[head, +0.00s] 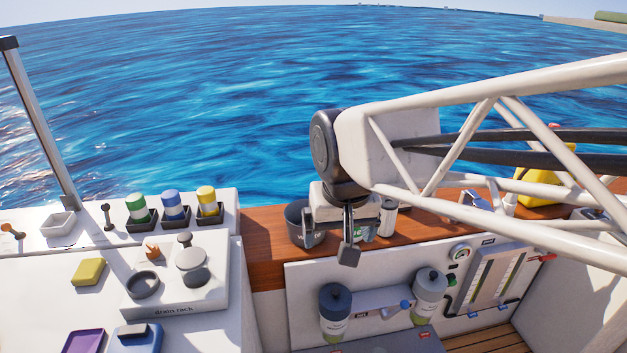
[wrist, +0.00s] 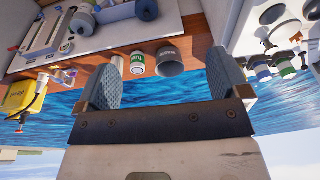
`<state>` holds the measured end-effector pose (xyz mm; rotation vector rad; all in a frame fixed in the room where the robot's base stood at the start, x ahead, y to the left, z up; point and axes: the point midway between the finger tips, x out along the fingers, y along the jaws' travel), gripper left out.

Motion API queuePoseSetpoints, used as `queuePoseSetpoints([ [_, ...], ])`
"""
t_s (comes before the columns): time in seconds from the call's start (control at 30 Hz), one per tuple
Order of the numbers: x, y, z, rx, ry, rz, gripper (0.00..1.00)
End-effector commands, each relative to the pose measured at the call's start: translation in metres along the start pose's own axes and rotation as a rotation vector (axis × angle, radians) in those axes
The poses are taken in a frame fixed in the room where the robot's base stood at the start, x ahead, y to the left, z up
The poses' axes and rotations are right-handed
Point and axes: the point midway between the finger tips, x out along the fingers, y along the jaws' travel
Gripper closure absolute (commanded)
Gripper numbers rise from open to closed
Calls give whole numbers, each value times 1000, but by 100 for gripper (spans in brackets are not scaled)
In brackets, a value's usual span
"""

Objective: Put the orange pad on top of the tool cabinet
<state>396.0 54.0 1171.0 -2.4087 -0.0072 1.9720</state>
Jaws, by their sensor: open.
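No flat pad that is clearly orange shows in either view. A yellow pad (head: 88,271) lies on the white counter at the left in the head view. A small orange-brown piece (head: 152,252) sits on the drain rack (head: 178,296). I cannot tell which unit is the tool cabinet. My gripper (head: 352,250) hangs over the wooden ledge, in front of a dark grey pot. In the wrist view my gripper (wrist: 162,72) has its two padded fingers wide apart, with nothing held between them. In the head view the arm's end partly hides the far finger.
The dark grey pot (head: 297,222) and a light can (head: 389,218) stand on the wooden ledge (head: 262,262). Green, blue (head: 173,205) and yellow containers stand on the left counter. A purple tray (head: 85,342) is at lower left. Bottles (head: 335,310) and gauges (head: 460,253) line the front panel.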

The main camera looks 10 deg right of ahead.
Motion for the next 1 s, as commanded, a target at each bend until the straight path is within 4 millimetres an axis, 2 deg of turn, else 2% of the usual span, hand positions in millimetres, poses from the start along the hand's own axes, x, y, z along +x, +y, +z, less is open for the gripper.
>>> queuePoseSetpoints([
  [0.03,1,12,14,6,7,5,6],
  [0.2,7,41,52,5,22,19,6],
  [0.4,13,57,78,2,33,29,6],
  [0.57,15,60,85,0,34,32,6],
  [1.0,15,60,84,-1,34,32,6],
])
